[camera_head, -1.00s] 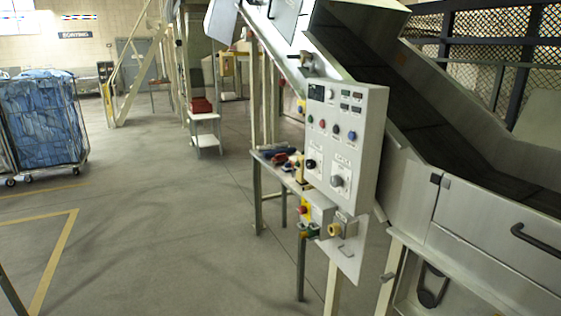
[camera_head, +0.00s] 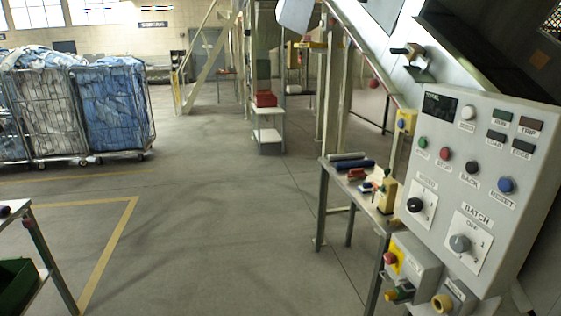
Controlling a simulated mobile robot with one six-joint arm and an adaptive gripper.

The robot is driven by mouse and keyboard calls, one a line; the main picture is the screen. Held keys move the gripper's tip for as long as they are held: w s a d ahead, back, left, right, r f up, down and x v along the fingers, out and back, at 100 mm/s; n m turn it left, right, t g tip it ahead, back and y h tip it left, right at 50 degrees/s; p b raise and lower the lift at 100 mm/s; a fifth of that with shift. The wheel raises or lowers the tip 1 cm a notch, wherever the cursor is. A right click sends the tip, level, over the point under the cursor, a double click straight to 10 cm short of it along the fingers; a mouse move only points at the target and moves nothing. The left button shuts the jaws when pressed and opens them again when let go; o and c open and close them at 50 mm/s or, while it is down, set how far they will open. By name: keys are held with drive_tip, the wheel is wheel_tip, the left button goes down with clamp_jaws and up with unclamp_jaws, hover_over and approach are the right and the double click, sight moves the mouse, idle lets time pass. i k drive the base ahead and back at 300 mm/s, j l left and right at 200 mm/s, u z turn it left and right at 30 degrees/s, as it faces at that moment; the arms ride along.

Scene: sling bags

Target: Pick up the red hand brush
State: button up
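A small red item (camera_head: 356,174) lies on a narrow side table (camera_head: 345,187) to the right of centre. It could be the hand brush, but it is too small to tell. A dark blue item (camera_head: 355,164) and a grey cylinder (camera_head: 347,156) lie just behind it. A yellow item (camera_head: 387,196) stands at the table's front end, with small dark and red pieces beside it. My gripper is not in view.
A control panel (camera_head: 470,190) stands close on the right, beside the side table. Wheeled cages of laundry (camera_head: 118,112) stand at the left. A table with a green bin (camera_head: 18,285) is at lower left. The middle floor is clear. A white stand holds a red box (camera_head: 265,99).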

sight(356, 174)
drive_tip(key=i, duration=2)
drive_tip(key=i+j+z, duration=0.1)
drive_tip(key=i+z, duration=0.35)
drive_tip(key=i+j+z, duration=0.7)
drive_tip(key=i+z, duration=0.15)
drive_tip(key=i+j+z, duration=0.45)
drive_tip(key=j, duration=0.15)
drive_tip(key=i+j+z, duration=0.25)
drive_tip(key=j+z, duration=0.15)
drive_tip(key=j, duration=0.25)
